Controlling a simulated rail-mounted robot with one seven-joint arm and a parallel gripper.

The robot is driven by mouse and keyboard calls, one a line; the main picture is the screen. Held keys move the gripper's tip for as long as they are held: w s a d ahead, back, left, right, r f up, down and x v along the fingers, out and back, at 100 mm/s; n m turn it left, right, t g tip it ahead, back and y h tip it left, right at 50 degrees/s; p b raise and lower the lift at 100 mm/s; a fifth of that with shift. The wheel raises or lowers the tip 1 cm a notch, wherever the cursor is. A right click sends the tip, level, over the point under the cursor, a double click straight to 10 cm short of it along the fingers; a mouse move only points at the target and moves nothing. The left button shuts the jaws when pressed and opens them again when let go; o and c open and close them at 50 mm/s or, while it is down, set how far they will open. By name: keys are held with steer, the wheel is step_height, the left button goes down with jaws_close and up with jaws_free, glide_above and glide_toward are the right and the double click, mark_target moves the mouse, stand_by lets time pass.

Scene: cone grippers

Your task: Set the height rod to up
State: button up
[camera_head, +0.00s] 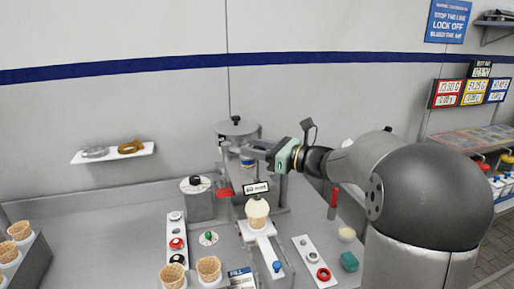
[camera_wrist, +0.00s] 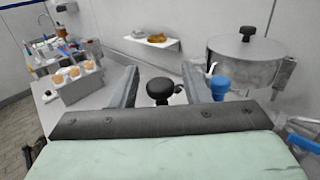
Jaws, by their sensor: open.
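My gripper (camera_head: 254,151) is open beside the cone machine, in front of its steel hopper (camera_head: 243,131). In the wrist view, a round black knob (camera_wrist: 160,88) shows between the two fingers; I cannot tell how far beyond them it lies. A blue part (camera_wrist: 220,87) stands just right of the right finger. A cone with white filling (camera_head: 257,211) sits in a holder at the machine's front. Below it, a small blue knob (camera_head: 277,266) stands on a white strip. I cannot tell for sure which of these parts is the height rod.
A steel cylinder with a black knob (camera_head: 196,184) stands left of the machine. Button panels (camera_head: 176,240) (camera_head: 315,262) lie on the counter. Empty cones (camera_head: 208,268) stand in front, others at far left. A shelf (camera_head: 113,153) hangs on the wall. The counter's left middle is clear.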

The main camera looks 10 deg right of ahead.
jaws_close()
steer(key=shift+r, duration=0.55)
jaws_free()
steer(key=b+v, duration=0.2)
steer(key=v, duration=1.5)
steer(key=shift+s+d+b, duration=0.2)
steer(key=shift+d+b, duration=0.05)
steer(key=shift+b, duration=0.1)
steer(key=shift+a, duration=0.1)
